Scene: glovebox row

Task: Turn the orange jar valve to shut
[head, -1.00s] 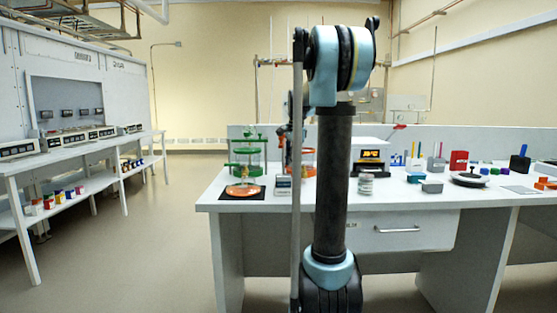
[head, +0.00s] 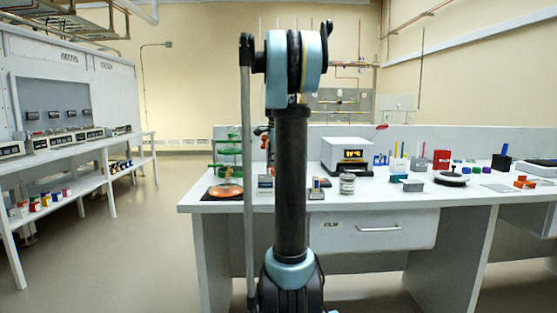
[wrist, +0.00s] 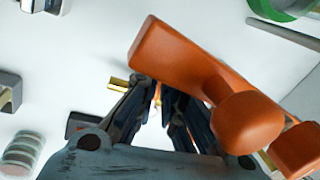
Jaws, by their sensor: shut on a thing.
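The orange valve (wrist: 185,58) fills the upper middle of the wrist view, with a long flat handle slanting down to the right and a rounded knob (wrist: 246,122). My gripper (wrist: 163,98) is at the underside of this handle, its dark fingers partly covered by it. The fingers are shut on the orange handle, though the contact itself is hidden. A short brass piece (wrist: 118,85) shows just left of the fingers. In the head view, my arm hides the orange jar and most of the gripper.
A green-ringed stand (head: 222,141) and an orange dish (head: 225,190) are at the bench's left end. Right of my arm stand a small jar (head: 347,183) and a white instrument (head: 346,152). Floor left of the bench is clear.

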